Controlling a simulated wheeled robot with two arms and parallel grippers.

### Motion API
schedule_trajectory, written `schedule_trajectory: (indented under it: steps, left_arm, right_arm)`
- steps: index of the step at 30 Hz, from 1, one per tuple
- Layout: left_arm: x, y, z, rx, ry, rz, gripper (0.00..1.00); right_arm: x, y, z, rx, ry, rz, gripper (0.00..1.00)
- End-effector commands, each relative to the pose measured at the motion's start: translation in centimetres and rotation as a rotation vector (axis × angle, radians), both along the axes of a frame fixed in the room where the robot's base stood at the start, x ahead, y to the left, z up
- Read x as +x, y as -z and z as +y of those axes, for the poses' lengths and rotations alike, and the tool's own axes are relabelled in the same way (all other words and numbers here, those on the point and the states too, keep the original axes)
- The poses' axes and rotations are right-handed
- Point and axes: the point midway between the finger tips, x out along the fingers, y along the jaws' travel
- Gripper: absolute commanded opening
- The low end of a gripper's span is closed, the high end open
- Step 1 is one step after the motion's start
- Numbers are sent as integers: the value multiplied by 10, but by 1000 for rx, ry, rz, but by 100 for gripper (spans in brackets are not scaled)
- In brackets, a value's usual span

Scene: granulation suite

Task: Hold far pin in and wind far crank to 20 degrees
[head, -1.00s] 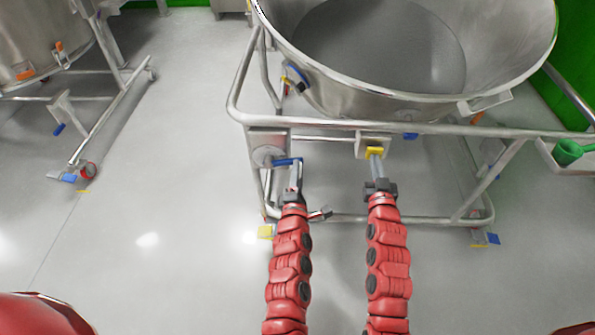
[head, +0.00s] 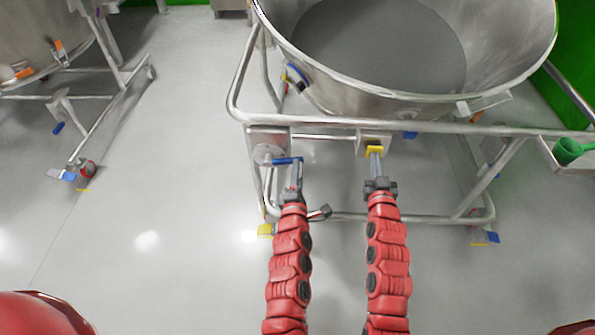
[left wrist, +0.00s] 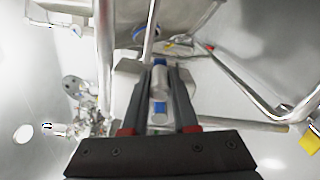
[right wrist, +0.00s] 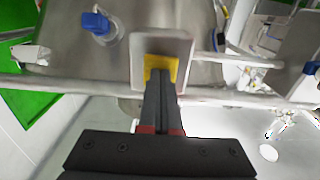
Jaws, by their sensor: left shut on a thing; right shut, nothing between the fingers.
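The far crank has a blue arm (head: 287,161) on a round hub (head: 266,153) at a grey box on the frame rail. My left gripper (head: 297,172) is shut on the crank's grey handle, which shows between the fingers in the left wrist view (left wrist: 160,80). The far pin is a yellow piece (head: 374,150) on a second box further right. My right gripper (head: 376,162) is shut and empty, its fingertips at the yellow pin. In the right wrist view the tips overlap the yellow pin (right wrist: 172,66) and hide part of it. How deep the pin sits, I cannot tell.
A large steel bowl (head: 510,70) stands in the tube frame (head: 330,123) above both boxes. A tray (head: 560,160) with a green scoop (head: 567,150) hangs at the right. Another vessel on a wheeled frame (head: 105,125) stands at the left, with open floor between.

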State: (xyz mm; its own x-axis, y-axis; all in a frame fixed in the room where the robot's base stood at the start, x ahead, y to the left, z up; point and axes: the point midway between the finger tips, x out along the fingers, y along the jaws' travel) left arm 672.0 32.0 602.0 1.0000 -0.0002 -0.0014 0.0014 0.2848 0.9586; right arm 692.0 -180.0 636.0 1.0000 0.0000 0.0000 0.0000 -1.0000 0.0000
Motion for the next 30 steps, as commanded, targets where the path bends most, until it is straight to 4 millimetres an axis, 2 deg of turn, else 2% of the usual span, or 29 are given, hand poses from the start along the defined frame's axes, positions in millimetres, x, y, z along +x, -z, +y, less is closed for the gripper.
schedule_trajectory:
  steps: [5, 30]
  left_arm:
    - [1, -3, 1, 0, -2, -6, 0]
    - [1, -4, 1, 1, -3, -7, 0]
  right_arm:
    - [-7, 0, 1, 1, -1, 0, 0]
    - [-78, -1, 0, 0, 0, -2, 0]
